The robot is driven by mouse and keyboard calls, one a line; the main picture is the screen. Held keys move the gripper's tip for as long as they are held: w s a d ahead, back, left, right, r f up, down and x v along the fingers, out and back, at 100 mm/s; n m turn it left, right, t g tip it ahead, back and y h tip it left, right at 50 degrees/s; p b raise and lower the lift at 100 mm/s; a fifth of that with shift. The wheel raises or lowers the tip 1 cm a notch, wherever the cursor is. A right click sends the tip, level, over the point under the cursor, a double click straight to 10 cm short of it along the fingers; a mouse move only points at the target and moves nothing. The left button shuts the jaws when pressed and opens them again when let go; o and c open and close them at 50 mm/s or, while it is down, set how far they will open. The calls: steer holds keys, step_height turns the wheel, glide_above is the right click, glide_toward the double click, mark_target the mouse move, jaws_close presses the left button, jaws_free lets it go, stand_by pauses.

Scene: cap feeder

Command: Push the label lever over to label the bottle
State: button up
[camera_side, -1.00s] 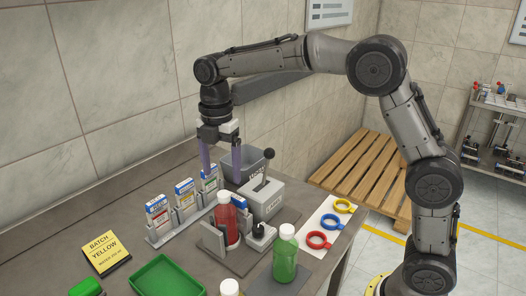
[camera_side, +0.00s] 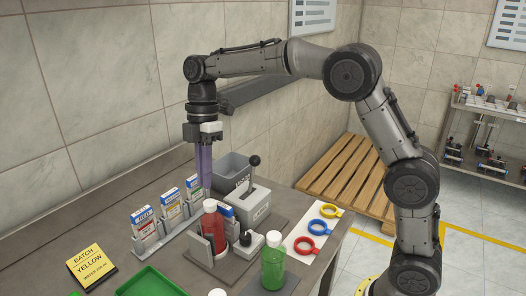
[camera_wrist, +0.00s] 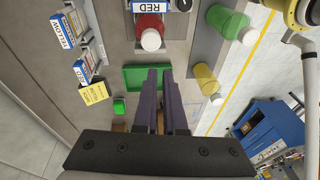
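The label lever (camera_side: 254,161) is a thin shaft with a black knob, leaning to the right out of a grey box (camera_side: 258,207) in the side view. A red bottle (camera_side: 213,222) with a white cap stands upright left of the box. A blue-and-white label card (camera_side: 227,210) is beside it; in the wrist view, a card reading RED (camera_wrist: 160,5) is by the red bottle (camera_wrist: 150,22). My gripper (camera_side: 205,184) points down, left of the lever and apart from it. Its purple fingers (camera_wrist: 162,72) are together with nothing visible between them.
A rack (camera_side: 173,228) with label cards stands left of the bottle. A grey bin (camera_side: 228,164) is behind the lever. A black-knobbed block (camera_side: 247,240) and a green bottle (camera_side: 272,266) are in front. A yellow sign (camera_side: 91,266) reads BATCH YELLOW. Coloured rings (camera_side: 318,227) lie at right.

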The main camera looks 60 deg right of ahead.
steer(key=d+m+y, duration=0.1)
steer(key=d, duration=0.1)
steer(key=w+d+r+m+y, duration=0.1)
steer(key=d+m, duration=0.1)
steer(key=d, duration=0.1)
steer(key=w+d+m, duration=0.1)
steer(key=d, duration=0.1)
steer(key=shift+d+r+m+y, duration=0.25)
steer(key=shift+m+y, duration=0.15)
jaws_close()
steer(key=s+d+m+t+y, duration=0.1)
steer(key=d+m, duration=0.3)
steer(key=d, duration=0.9)
steer(key=s+d+m+t+y, duration=0.1)
steer(key=s+d+m+t, duration=0.2)
steer(key=d, duration=1)
steer(key=shift+r+m+t, duration=0.2)
steer(key=shift+m+t, duration=0.2)
steer(key=shift+m, duration=0.3)
steer(key=shift+w, duration=0.1)
steer(key=w+a+f, duration=0.2)
steer(key=a+f, duration=0.4)
steer(key=a, duration=0.3)
steer(key=shift+a+f, duration=0.3)
steer(key=shift+f, duration=0.1)
steer(key=shift+w, duration=0.15)
